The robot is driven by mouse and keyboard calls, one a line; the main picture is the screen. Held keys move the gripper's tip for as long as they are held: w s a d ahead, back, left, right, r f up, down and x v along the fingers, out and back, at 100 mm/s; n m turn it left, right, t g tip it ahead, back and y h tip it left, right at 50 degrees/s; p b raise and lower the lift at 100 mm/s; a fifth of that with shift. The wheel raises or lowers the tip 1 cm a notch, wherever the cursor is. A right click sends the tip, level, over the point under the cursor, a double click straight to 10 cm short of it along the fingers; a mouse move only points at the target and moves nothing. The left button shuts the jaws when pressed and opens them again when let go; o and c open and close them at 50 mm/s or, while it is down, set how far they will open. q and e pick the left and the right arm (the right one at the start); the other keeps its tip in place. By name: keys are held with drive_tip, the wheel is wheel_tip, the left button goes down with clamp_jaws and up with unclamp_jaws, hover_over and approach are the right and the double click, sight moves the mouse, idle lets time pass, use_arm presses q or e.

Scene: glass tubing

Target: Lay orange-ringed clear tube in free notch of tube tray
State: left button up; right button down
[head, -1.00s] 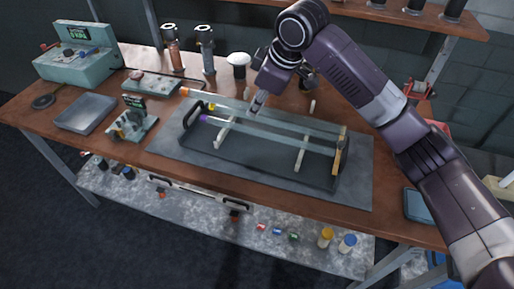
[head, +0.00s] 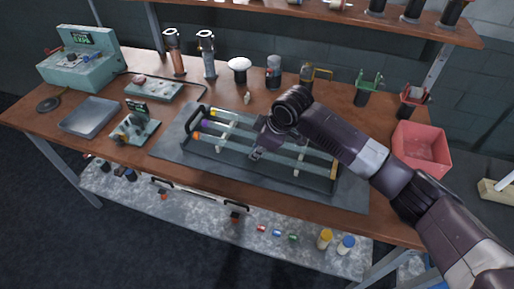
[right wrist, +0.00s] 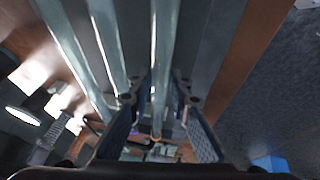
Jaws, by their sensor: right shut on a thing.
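The orange-ringed clear tube (head: 196,136) is along the front side of the dark tube tray (head: 290,182), roughly parallel to the other tubes. My right gripper (head: 256,155) is shut on its middle. In the right wrist view the tube (right wrist: 160,85) runs between the two fingers (right wrist: 160,112), with the orange ring near the bottom. A yellow-ringed tube (head: 213,112) and a purple-ringed tube (head: 206,123) lie in the tray behind it. The gripper hides where the tube meets the notches, so I cannot tell whether it is seated. My left gripper is not in view.
The tray stands on a grey mat (head: 172,148) on the wooden bench. A small instrument (head: 135,125) and a metal pan (head: 90,117) are to the left. Containers stand along the back, and a red bin (head: 420,150) is at the right beyond my arm.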

drive_tip(key=shift+f, duration=0.1)
drive_tip(key=c, duration=1.8)
unclamp_jaws()
drive_tip(key=shift+s+r, duration=0.1)
drive_tip(key=shift+r, duration=0.45)
drive_tip(key=b+v, duration=0.1)
drive_tip(key=v, duration=1)
drive_tip(key=shift+d+b, duration=0.15)
drive_tip(key=shift+b, duration=0.15)
